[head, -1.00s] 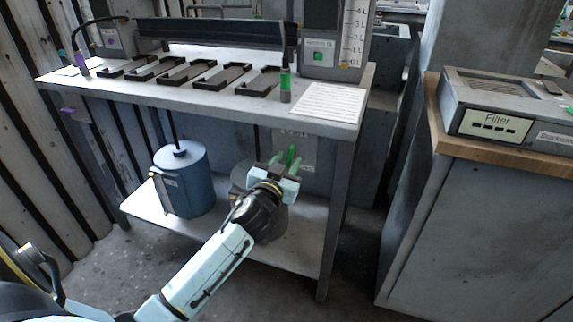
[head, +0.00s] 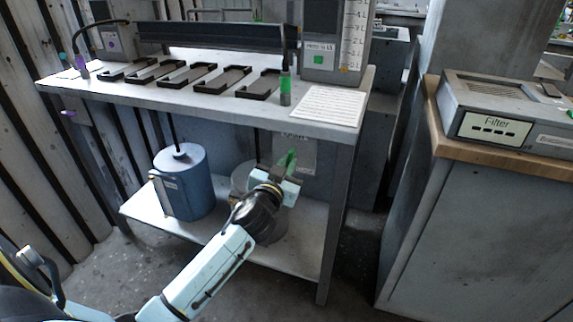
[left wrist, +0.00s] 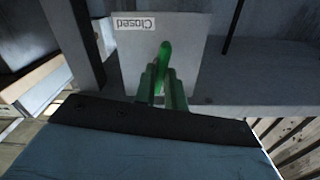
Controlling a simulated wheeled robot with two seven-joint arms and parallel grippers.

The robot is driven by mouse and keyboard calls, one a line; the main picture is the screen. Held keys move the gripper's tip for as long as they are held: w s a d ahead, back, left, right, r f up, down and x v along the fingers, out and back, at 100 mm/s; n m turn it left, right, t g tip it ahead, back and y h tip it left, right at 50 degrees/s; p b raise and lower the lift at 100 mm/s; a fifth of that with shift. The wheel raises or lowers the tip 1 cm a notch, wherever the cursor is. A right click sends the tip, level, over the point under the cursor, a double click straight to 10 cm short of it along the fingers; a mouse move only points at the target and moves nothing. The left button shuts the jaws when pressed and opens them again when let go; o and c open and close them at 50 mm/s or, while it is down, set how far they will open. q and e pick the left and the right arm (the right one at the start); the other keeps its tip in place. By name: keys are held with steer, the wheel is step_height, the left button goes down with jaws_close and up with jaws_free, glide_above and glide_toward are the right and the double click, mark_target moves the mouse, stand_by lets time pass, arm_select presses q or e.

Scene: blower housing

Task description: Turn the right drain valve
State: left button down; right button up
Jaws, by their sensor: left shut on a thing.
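The right drain valve has a green handle (head: 292,154), under the right part of the bench top in the head view. In the left wrist view the handle (left wrist: 164,52) stands nearly upright in front of a pale plate (left wrist: 190,60) with an upside-down "Closed" label (left wrist: 135,22). My left gripper (head: 284,165) reaches it from the front. Its green fingers (left wrist: 161,80) are shut on the lower part of the handle, which hides where they touch. My right gripper is not in view.
A grey container (head: 243,178) stands on the lower shelf, partly behind my left arm. A blue canister (head: 180,182) stands left of it. A purple valve (head: 68,113) is at the bench's left end. A cabinet (head: 480,230) with a filter box stands right.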

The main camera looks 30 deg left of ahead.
arm_select(q)
steer(key=shift+r+m+p, duration=0.1)
steer(key=shift+m+p, duration=0.25)
steer(key=shift+m, duration=0.15)
steer(key=m+p, duration=0.3)
steer(key=m, duration=0.4)
steer(key=m+p, duration=0.1)
steer(key=m, duration=0.2)
steer(key=shift+d+m, duration=0.1)
steer(key=shift+m, duration=0.2)
steer(key=shift+f+m+p, duration=0.2)
steer(key=shift+m+p, duration=0.15)
steer(key=shift+m, duration=1.65)
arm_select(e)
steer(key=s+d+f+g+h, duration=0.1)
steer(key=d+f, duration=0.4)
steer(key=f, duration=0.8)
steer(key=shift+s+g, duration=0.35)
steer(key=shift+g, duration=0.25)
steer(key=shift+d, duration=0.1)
arm_select(q)
steer(key=c, duration=1.5)
jaws_free()
steer(key=shift+o, duration=0.2)
steer(key=shift+s, duration=0.1)
